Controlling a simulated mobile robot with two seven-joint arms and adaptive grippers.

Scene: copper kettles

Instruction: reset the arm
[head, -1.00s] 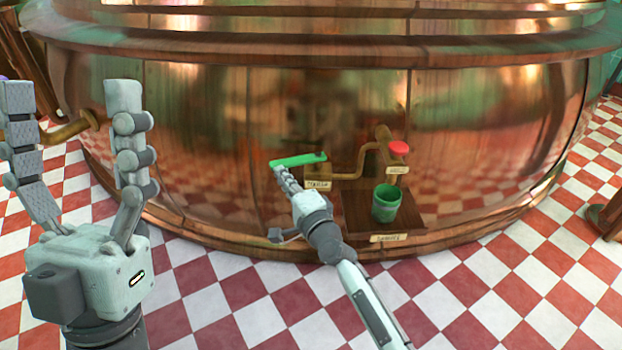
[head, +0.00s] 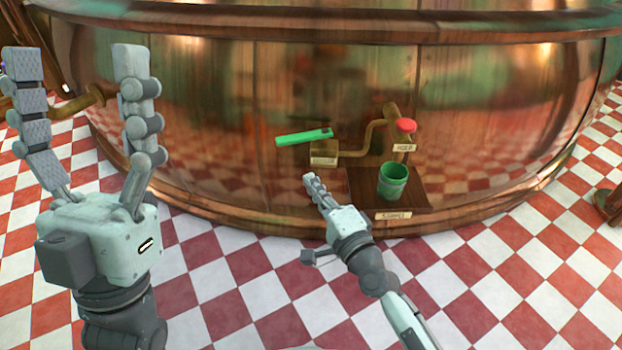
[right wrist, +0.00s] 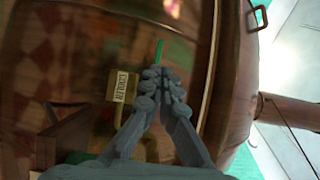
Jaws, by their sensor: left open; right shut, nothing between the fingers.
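My right gripper (head: 311,181) is shut and empty, low in front of the copper kettle (head: 210,130). It is apart from the green lever (head: 303,137), which sticks out to the left above it. In the right wrist view the shut fingers (right wrist: 160,76) point toward the kettle, with part of the green lever (right wrist: 159,50) showing just beyond the tips. My left gripper (head: 68,58) is open and empty, held up at the left with its fingers upward.
A green cup (head: 392,181) stands on a small wooden shelf (head: 361,191) on the kettle's front. A red knob (head: 405,125) sits above it on a brass pipe (head: 373,140). The red and white checkered floor (head: 500,270) is clear in front.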

